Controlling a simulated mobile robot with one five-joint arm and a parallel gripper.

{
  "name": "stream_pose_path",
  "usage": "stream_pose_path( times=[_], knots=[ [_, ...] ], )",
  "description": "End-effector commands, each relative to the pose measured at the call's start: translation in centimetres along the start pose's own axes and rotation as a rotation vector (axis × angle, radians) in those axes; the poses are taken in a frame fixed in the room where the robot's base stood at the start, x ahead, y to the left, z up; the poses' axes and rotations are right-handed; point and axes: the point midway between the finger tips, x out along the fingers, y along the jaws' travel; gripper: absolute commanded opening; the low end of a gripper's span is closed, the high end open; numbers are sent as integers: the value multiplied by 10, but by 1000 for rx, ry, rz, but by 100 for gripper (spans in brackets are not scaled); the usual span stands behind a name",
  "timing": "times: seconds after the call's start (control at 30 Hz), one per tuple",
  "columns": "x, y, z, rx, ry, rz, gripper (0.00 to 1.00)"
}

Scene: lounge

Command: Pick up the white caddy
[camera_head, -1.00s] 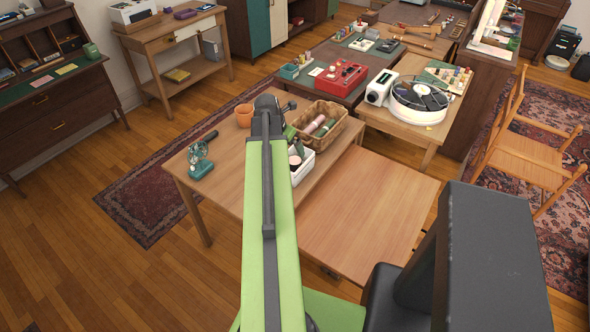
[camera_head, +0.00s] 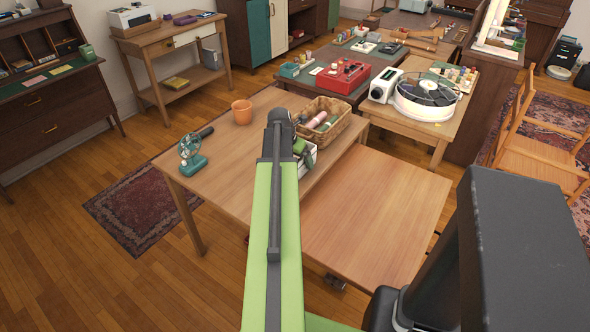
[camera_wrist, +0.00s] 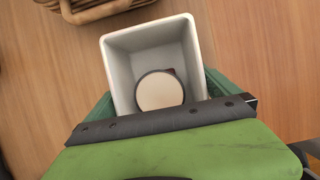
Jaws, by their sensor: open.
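The white caddy (camera_wrist: 120,75) is an open square box in the wrist view, with a round, pale-topped item (camera_wrist: 160,91) inside. In the head view only a slice of the caddy (camera_head: 309,160) shows on the wooden table, beside my arm, which hides the rest. My gripper (camera_wrist: 157,112) is open at the caddy's lower edge in the wrist view, with dark green parts showing at both sides of the caddy. Whether it touches the caddy cannot be told. In the head view my gripper (camera_head: 290,142) is over the table's right part, its fingertips hidden.
A wicker basket (camera_head: 345,117) with rolls stands just behind the caddy; its edge also shows in the wrist view (camera_wrist: 95,10). An orange pot (camera_head: 242,112) and a teal fan (camera_head: 191,156) stand to the left. A lower wooden surface (camera_head: 375,215) at the right is clear.

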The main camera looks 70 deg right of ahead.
Motion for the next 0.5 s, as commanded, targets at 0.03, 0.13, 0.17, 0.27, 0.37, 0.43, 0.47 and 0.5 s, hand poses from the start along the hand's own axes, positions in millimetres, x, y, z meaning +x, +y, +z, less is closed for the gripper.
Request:
stream_pose_path(
  times=[0.03,0.13,0.17,0.27,0.37,0.43,0.47,0.5],
  knots=[
    [14,0,-2,1,0,0,100],
    [14,0,0,0,0,0,100],
    [12,0,0,0,0,0,100],
    [11,0,0,0,0,0,100],
    [11,0,0,0,0,0,88],
    [11,0,0,0,0,0,79],
    [11,0,0,0,0,0,75],
    [11,0,0,0,0,0,70]
  ],
)
